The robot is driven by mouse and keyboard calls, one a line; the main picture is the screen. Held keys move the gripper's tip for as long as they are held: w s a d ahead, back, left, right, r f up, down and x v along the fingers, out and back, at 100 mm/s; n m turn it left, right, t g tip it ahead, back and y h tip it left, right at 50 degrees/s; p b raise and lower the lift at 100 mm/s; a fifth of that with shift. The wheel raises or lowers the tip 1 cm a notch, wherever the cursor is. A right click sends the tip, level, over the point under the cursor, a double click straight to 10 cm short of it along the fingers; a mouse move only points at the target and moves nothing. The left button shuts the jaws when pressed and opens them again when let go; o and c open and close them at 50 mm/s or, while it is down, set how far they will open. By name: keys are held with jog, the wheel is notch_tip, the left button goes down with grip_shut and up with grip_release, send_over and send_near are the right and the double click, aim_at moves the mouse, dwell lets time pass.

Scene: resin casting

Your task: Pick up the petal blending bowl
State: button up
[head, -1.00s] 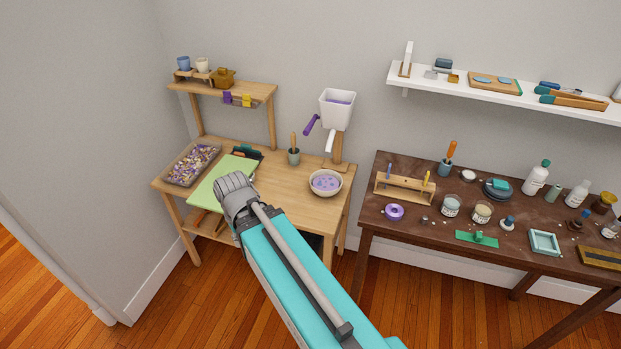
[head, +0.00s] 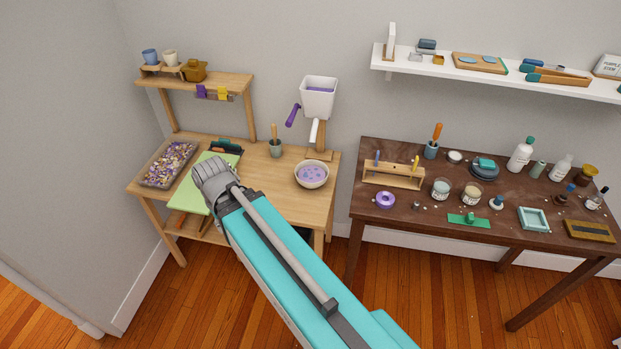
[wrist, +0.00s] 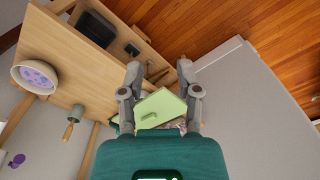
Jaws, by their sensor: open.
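The petal blending bowl (head: 312,175) is a cream bowl with purple petals in it, on the right front part of the light wooden bench. It also shows at the left of the wrist view (wrist: 36,76). My gripper (wrist: 160,68) is open and empty, its two grey fingers spread apart, and the bowl lies well off to its left in that view. In the head view my arm hides the gripper; my grey wrist is over the green mat, left of the bowl.
A green mat (head: 196,193) and a petal tray (head: 167,163) lie on the bench's left. A white hopper (head: 318,95) on a post stands behind the bowl, and a pot with a tool (head: 275,148) is to its left. A dark table (head: 400,222) with several items stands at right.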

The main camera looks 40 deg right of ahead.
jog(key=w+d+f+n+h+b, duration=0.4)
jog(key=w+d+f+n+b, duration=0.1)
jog(key=d+b, duration=0.4)
jog(key=w+d+f+n+g+h+b, duration=0.1)
jog(key=w+d+f+n+h+b, duration=0.3)
jog(key=d+b, duration=0.6)
jog(key=w+d+f+n+h+b, duration=0.5)
jog(key=d+f+b, duration=0.3)
jog(key=d+b, duration=0.2)
jog(key=shift+w+d+f+n+g, duration=0.3)
jog(key=shift+w+d+g, duration=0.1)
jog(key=shift+w+d, duration=0.45)
jog(key=shift+b+x, duration=1.65)
jog(key=shift+x, duration=2.65)
jog(key=shift+r, duration=0.1)
jog(key=shift+d, duration=0.1)
